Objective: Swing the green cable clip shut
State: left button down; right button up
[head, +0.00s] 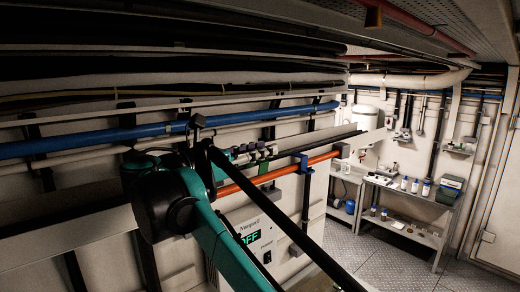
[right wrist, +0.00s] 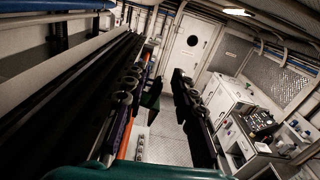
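The green cable clip (head: 263,168) is a small green piece at the orange pipe (head: 325,157) in the head view. Whether its swinging part stands open or closed is too small to tell. My right gripper (head: 268,153), with dark, silver-jointed fingers, is close to the clip, just above the pipe. In the right wrist view the gripper (right wrist: 163,88) has its two fingers wide apart, with nothing held between them. My left gripper is not in view.
A blue clip (head: 306,163) sits farther right on the orange pipe. A blue pipe (head: 150,131) and dark cables run along the wall above. A white cabinet with a green display (head: 251,238) is below. A shelf table (head: 410,190) stands at the back right; the floor before it is clear.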

jog(key=shift+s+a, duration=0.1)
jog(key=shift+w+d, duration=0.2)
jog(key=shift+d, duration=0.05)
grip_shut()
jog(key=shift+f, duration=0.15)
jog(key=m, duration=0.1)
jog(key=s+f+m, duration=0.1)
jog(key=m, duration=0.1)
jog(key=shift+s+d+f, duration=0.1)
jog(key=shift+d+f, duration=0.15)
jog(key=shift+d, duration=0.15)
jog(key=shift+s+d+f+m, duration=0.2)
jog(key=shift+f+m, duration=0.35)
jog(key=shift+m, duration=0.45)
jog(key=shift+s+d+f+m, duration=0.15)
jog(key=shift+f+m, duration=0.4)
jog(key=shift+m, duration=0.45)
jog(key=shift+a, duration=0.1)
